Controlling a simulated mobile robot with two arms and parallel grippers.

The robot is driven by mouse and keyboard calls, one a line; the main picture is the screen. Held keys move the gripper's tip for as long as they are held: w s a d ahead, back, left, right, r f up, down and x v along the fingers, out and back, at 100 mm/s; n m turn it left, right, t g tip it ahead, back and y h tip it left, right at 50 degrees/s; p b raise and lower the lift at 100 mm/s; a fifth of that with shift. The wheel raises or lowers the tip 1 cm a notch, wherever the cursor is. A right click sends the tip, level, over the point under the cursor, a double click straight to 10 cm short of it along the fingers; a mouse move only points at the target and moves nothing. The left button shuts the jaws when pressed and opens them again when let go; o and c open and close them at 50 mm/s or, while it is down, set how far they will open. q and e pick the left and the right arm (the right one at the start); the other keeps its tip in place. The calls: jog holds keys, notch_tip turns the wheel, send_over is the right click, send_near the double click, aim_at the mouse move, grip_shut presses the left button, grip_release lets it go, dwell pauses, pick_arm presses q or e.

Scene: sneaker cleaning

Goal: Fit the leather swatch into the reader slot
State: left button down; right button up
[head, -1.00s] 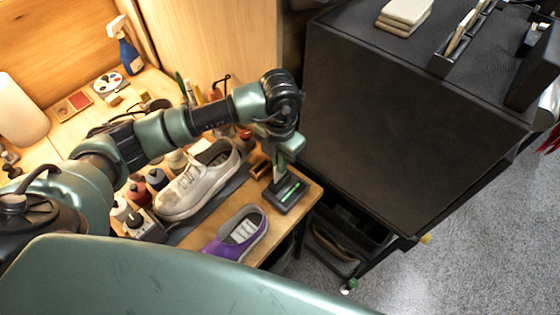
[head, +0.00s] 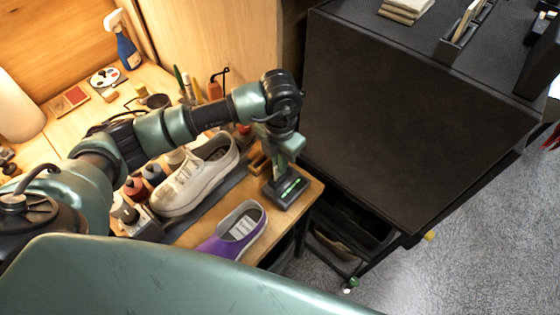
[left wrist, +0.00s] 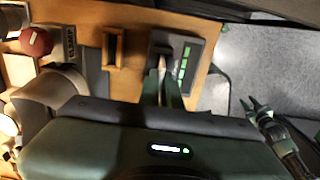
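The reader (head: 291,193) is a dark box with green lights at the right end of the workbench. It also shows in the left wrist view (left wrist: 197,66). My left gripper (left wrist: 160,72) points down at it, its two fingertips close together over the reader's slot area. A small brownish piece between the tips may be the leather swatch; it is too small and covered to be sure, and I cannot tell whether the fingers grip it. My right gripper (left wrist: 258,105) shows at the right of the left wrist view, fingers apart and empty, above the grey floor.
A white sneaker (head: 190,188) and a purple shoe (head: 236,230) stand left of the reader. A wooden holder (left wrist: 113,47) is close beside it. A large black cabinet (head: 400,115) stands to the right, with open floor (head: 480,240) beyond.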

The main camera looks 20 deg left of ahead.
pick_arm(q)
jog(key=c, duration=1.5)
grip_release()
jog(key=shift+c, duration=0.2)
notch_tip(320, 180, up, 8)
jog(key=shift+f+b, duration=0.15)
jog(key=shift+b, duration=0.6)
jog(key=shift+f, duration=0.1)
